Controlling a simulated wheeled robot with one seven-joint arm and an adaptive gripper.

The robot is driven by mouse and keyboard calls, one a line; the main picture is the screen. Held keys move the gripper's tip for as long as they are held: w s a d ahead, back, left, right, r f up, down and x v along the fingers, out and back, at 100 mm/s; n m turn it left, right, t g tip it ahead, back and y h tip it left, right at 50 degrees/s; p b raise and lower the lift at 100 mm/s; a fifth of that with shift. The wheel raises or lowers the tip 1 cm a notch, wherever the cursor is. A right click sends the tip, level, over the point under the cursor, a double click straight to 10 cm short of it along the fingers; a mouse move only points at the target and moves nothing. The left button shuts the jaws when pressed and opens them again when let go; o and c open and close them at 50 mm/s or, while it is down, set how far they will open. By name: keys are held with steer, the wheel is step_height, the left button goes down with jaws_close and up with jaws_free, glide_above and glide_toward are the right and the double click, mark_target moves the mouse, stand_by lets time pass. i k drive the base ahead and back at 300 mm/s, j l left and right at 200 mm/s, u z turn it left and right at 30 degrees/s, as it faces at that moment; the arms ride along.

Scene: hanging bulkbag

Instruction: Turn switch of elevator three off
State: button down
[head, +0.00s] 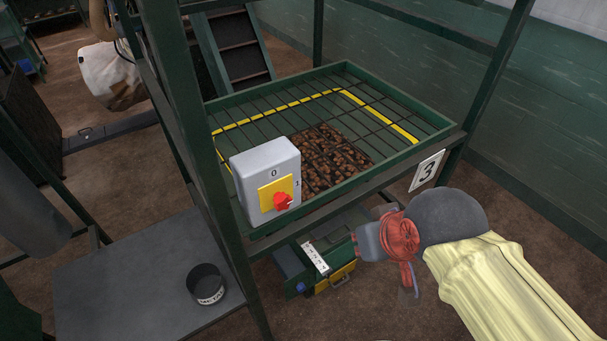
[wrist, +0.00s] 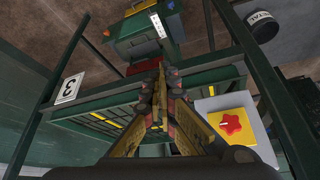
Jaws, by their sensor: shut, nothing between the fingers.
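The switch is a light grey box (head: 265,165) on the front left corner of the green frame of elevator three. It has a yellow plate (head: 268,190) and a red knob (head: 283,201). A 0 is above the plate and a 1 to its right; the knob's white mark points right, towards the 1. The knob also shows at right in the wrist view (wrist: 230,125). My gripper (wrist: 160,72) is shut and empty, apart from the switch. In the head view it is right of and below the box, its fingertips hard to make out.
A number 3 sign (head: 427,171) hangs on the frame's right front. A grate (head: 330,110) covers brown lumps behind the switch. A green post (head: 205,150) stands left of the box. A dark cup (head: 206,284) stands on a grey table (head: 140,290). A toolbox (head: 320,262) is below.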

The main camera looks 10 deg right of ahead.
mark_target(282, 200)
steer(key=k+l, duration=0.15)
steer(key=l, duration=0.25)
steer(key=k+l+u, duration=0.1)
steer(key=l, duration=0.25)
steer(key=k+l, duration=0.15)
steer(key=l, duration=0.25)
steer(key=k+l+u, duration=0.1)
steer(key=l, duration=0.25)
steer(key=k, duration=0.05)
